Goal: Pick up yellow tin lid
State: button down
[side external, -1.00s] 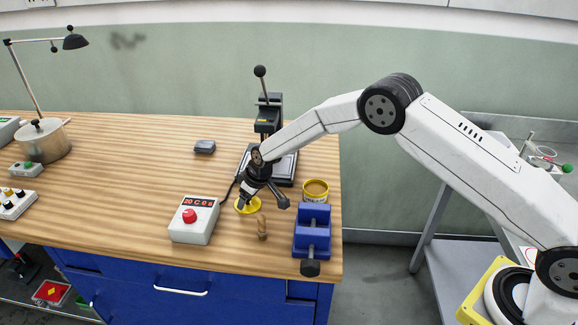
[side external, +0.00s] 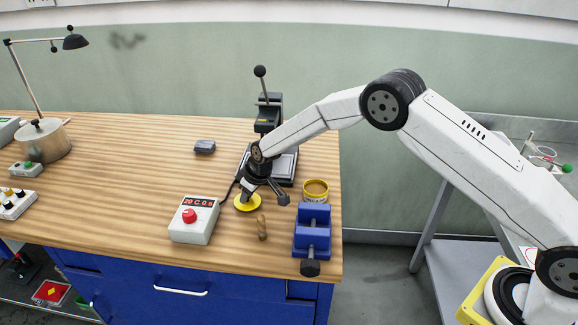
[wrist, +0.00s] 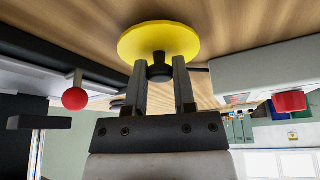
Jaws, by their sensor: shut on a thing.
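The yellow tin lid (side external: 248,203) is a round yellow disc with a dark knob. It shows in the side external view on the bench between the grey control box and the blue vise. It also shows in the wrist view (wrist: 150,40), its knob (wrist: 160,70) between the fingertips. My gripper (wrist: 160,72) is shut on the lid's knob; it also shows in the side external view (side external: 245,193) directly over the lid. I cannot tell whether the lid is clear of the bench. The open yellow tin (side external: 316,191) stands to the right, behind the vise.
The grey control box (side external: 194,222) with a red button is close on the left. A small wooden-handled item (side external: 262,228) lies just in front. The blue vise (side external: 312,232) and the black press (side external: 268,115) stand nearby. The bench's left middle is mostly clear.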

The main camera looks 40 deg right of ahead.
notch_tip(320, 180, up, 2)
jog(key=shift+r, duration=0.1)
jog(key=s+d+r, duration=0.2)
jog(key=s+r, duration=0.7)
jog(key=s, duration=0.4)
jog(key=shift+s+d+r, duration=0.2)
jog(key=shift+s+r, duration=0.15)
jog(key=shift+s, duration=0.05)
dwell(0.3)
jog(key=w+d+f+m+h, duration=0.1)
jog(key=w+d+m, duration=0.1)
jog(key=d, duration=0.5)
jog(key=w+d+f+m+h, duration=0.1)
jog(key=w+d+m, duration=0.1)
jog(key=d+m, duration=0.2)
jog(key=d, duration=0.3)
jog(key=shift+w+f, duration=0.1)
jog(key=shift+f, duration=0.05)
